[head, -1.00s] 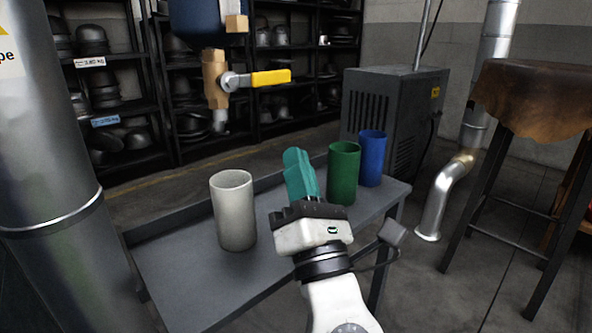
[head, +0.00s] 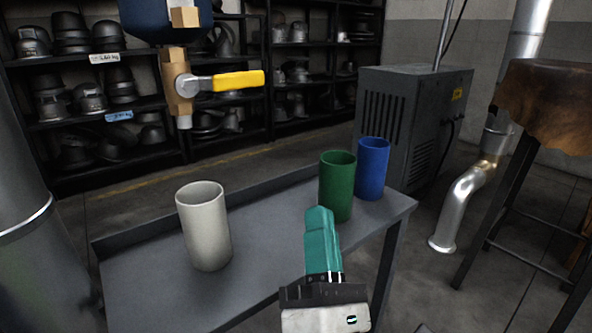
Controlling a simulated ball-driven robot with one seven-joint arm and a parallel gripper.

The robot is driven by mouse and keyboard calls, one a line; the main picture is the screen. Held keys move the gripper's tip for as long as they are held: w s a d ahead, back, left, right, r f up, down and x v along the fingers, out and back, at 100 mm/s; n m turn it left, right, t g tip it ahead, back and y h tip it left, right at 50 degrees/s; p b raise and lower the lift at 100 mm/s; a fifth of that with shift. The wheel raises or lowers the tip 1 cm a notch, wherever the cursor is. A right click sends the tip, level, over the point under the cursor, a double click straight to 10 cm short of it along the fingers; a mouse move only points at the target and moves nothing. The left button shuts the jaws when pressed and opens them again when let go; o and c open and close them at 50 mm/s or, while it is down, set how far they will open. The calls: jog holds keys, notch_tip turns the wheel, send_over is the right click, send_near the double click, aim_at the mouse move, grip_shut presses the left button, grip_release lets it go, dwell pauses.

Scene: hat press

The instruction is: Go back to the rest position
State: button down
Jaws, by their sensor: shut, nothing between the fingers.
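My gripper (head: 320,217) has teal fingers that are closed together with nothing between them. It points up the picture over the front right part of the grey table (head: 265,240). The blue cup (head: 372,168) stands upright behind and right of the green cup. The off-white cup (head: 204,226) stands upright on the left part of the table.
A brass valve (head: 178,85) with a yellow handle (head: 238,81) hangs above the table. A metal pipe (head: 20,225) stands at the left. A grey machine (head: 405,120) is behind the table, and a leather-topped stand (head: 548,105) is at the right. Floor shows between them.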

jog(key=s+d+f+m+g+h+p, duration=0.1)
jog(key=d+f+m+g+h, duration=0.4)
jog(key=d+f+m, duration=0.5)
jog(key=d+f+m+g+h+p, duration=0.1)
jog(key=d+f+m+g+h, duration=0.6)
jog(key=d, duration=0.6)
jog(key=s+d+f+m+g+y+p, duration=0.1)
jog(key=s+d+f+m+g+y, duration=0.2)
jog(key=s+f, duration=0.4)
jog(key=s+d+f+m+g+y+p, duration=0.1)
jog(key=s+d+f+m+g+y, duration=0.15)
jog(key=s+f+m+g, duration=0.45)
jog(key=s+a+f+g+y+p, duration=0.2)
jog(key=s+a+f+y, duration=0.4)
jog(key=s, duration=0.4)
notch_tip(320, 180, up, 36)
jog(key=d+h+p, duration=0.1)
jog(key=p, duration=3.6)
jog(key=shift+w+d, duration=0.25)
jog(key=shift+w, duration=0.15)
